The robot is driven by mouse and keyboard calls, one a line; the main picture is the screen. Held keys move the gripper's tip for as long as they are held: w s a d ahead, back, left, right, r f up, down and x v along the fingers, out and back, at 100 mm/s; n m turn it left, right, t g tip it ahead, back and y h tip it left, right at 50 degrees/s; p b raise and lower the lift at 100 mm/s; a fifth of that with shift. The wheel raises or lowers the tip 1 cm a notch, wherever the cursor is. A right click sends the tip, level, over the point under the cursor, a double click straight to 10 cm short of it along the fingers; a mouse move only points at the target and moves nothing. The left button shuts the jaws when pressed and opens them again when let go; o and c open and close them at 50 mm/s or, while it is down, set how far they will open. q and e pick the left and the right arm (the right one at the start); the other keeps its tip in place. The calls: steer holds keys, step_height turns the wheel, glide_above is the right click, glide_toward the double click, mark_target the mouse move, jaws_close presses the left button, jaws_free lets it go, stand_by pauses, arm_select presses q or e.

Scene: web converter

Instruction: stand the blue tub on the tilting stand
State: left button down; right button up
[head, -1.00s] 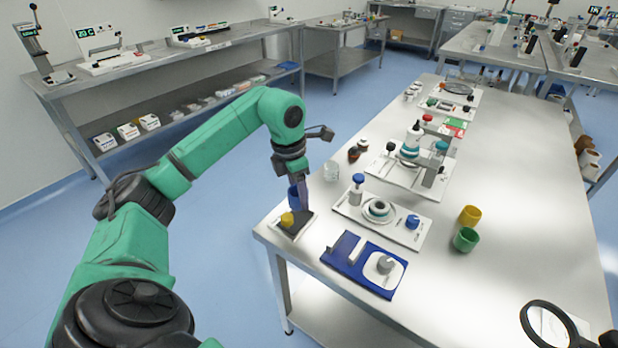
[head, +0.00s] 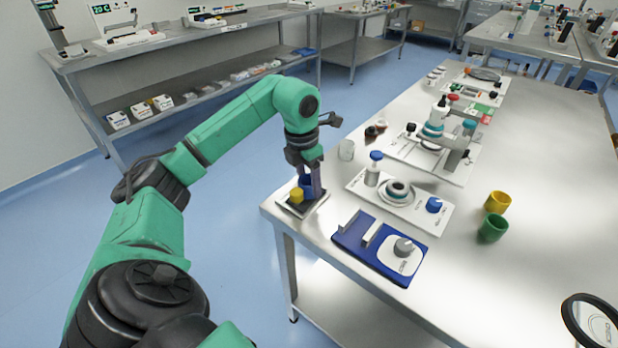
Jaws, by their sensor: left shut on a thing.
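The blue tub (head: 306,182) is in my left gripper (head: 313,186), which is shut on it at the near left corner of the table. The tub looks upright and is partly hidden by the gripper's fingers. It is over a small stand (head: 291,206) with a dark top plate and pale base, which I take for the tilting stand. A yellow piece (head: 296,195) is on this stand, in front of the blue tub. I cannot tell whether the tub's bottom touches the plate. My right gripper is not in view.
A blue device with a dial (head: 352,232) and a white board (head: 417,211) with a bottle lie right of the stand. A clear cup (head: 346,149) stands behind. Yellow (head: 498,201) and green (head: 492,229) tubs stand farther right.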

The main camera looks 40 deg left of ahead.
arm_select(q)
steer(key=shift+f, duration=0.1)
stand_by(0.3)
jaws_free()
step_height(320, 180, up, 7)
steer(key=p, duration=0.7)
stand_by(0.3)
stand_by(0.8)
